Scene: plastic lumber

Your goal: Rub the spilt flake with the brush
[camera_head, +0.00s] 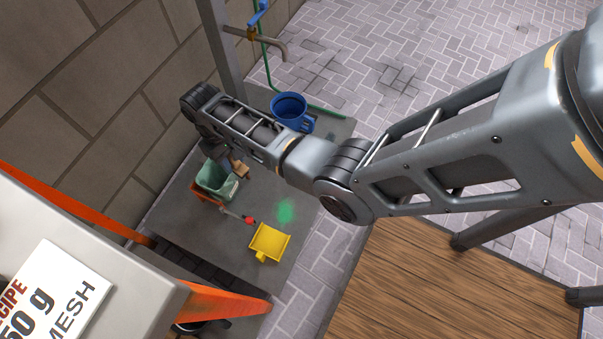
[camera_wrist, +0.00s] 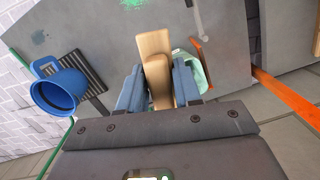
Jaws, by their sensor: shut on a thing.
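My gripper (camera_wrist: 158,82) is shut on the brush (camera_wrist: 154,45), whose pale wooden body shows between the two blue-grey fingers in the wrist view. In the head view a small tan part of the brush (camera_head: 239,168) shows below my arm, beside a green container; its bristles are hidden. The spilt flake (camera_head: 285,211) is a small green patch on the grey slab, to the right of and below the brush in the head view. The flake (camera_wrist: 118,3) also shows at the top edge of the wrist view, apart from the brush.
A yellow dustpan (camera_head: 269,242) lies just below the flake. The green container (camera_head: 217,180) stands near the brush, with a red-tipped tool (camera_head: 239,216) beside it. An orange-framed table (camera_head: 226,303) stands at lower left.

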